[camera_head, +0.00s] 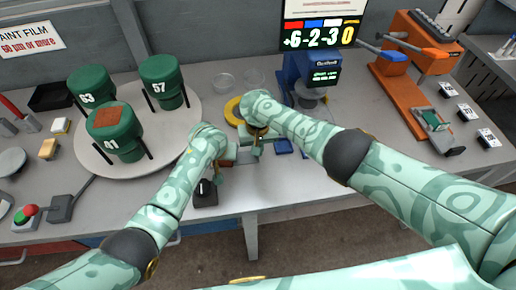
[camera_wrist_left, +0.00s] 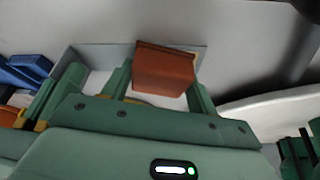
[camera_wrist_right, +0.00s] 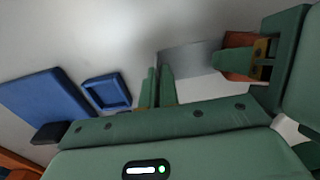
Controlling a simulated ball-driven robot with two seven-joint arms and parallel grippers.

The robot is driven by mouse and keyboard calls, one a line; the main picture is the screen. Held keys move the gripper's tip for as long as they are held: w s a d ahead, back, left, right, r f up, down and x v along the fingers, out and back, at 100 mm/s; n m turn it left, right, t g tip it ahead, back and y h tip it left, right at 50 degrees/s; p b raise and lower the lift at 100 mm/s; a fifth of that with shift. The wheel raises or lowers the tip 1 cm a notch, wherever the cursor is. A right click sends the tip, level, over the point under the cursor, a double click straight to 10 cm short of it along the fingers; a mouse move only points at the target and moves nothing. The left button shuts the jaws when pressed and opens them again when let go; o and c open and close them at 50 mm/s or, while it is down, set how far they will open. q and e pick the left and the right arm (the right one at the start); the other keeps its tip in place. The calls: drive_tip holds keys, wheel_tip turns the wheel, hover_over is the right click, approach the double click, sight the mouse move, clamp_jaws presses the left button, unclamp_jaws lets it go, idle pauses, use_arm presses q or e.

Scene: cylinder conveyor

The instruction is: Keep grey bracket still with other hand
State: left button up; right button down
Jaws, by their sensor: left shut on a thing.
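The grey bracket shows as a thin-walled plate in the left wrist view (camera_wrist_left: 192,49) and in the right wrist view (camera_wrist_right: 190,57). My left gripper (camera_wrist_left: 160,92) is shut on a red-brown block (camera_wrist_left: 165,68), holding it at the bracket. The block shows beside the bracket in the right wrist view (camera_wrist_right: 238,57). My right gripper (camera_wrist_right: 158,88) has its fingers close together at the bracket's opposite end. Whether they clamp its wall cannot be told. In the head view my left gripper (camera_head: 226,162) and right gripper (camera_head: 257,143) are side by side, largely hiding bracket and block.
A blue tray (camera_wrist_right: 107,92) and a larger blue block (camera_wrist_right: 45,103) lie beside my right gripper. A white turntable (camera_head: 186,118) with green numbered pots stands left. A blue machine (camera_head: 297,72) stands behind, and an orange fixture (camera_head: 405,85) at right. The table's front edge is close.

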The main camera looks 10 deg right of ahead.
drive_tip(key=shift+f, duration=0.1)
use_arm(q)
drive_tip(key=shift+a, duration=2.4)
drive_tip(key=shift+d, duration=2.45)
drive_tip(key=shift+s+a, duration=0.1)
drive_tip(key=shift+a, duration=2.35)
drive_tip(key=shift+r, duration=0.1)
drive_tip(key=shift+d+r, duration=0.1)
drive_tip(key=shift+r, duration=0.4)
